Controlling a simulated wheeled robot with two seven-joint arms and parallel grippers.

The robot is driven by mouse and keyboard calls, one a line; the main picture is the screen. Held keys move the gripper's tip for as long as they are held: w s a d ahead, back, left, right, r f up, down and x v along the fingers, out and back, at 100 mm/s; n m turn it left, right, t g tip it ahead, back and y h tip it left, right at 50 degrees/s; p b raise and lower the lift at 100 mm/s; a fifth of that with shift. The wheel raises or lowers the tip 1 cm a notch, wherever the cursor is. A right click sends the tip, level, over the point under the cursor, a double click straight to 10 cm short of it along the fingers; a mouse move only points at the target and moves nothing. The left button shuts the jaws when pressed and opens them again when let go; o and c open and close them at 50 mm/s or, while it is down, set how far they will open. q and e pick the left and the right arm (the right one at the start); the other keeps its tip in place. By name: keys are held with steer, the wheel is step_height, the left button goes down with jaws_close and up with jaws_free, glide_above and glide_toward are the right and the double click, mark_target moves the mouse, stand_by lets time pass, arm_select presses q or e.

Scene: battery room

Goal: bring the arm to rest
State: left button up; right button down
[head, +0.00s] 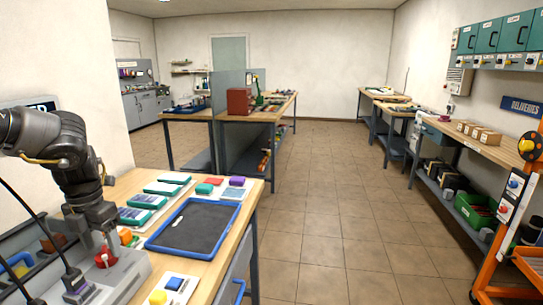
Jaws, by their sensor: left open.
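My left arm (75,165) comes in from the left and bends down over the near workbench. My left gripper (104,249) points down at the bench's left side. Its jaws are open, close above or around a red round part (106,260) on a light grey device (120,278); I cannot tell whether they touch it. My right arm and gripper are out of view.
A white wall (55,70) stands close behind my arm. The tiled floor (330,220) to the right is clear.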

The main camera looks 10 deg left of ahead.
arm_select(q)
steer(key=shift+f, duration=1.25)
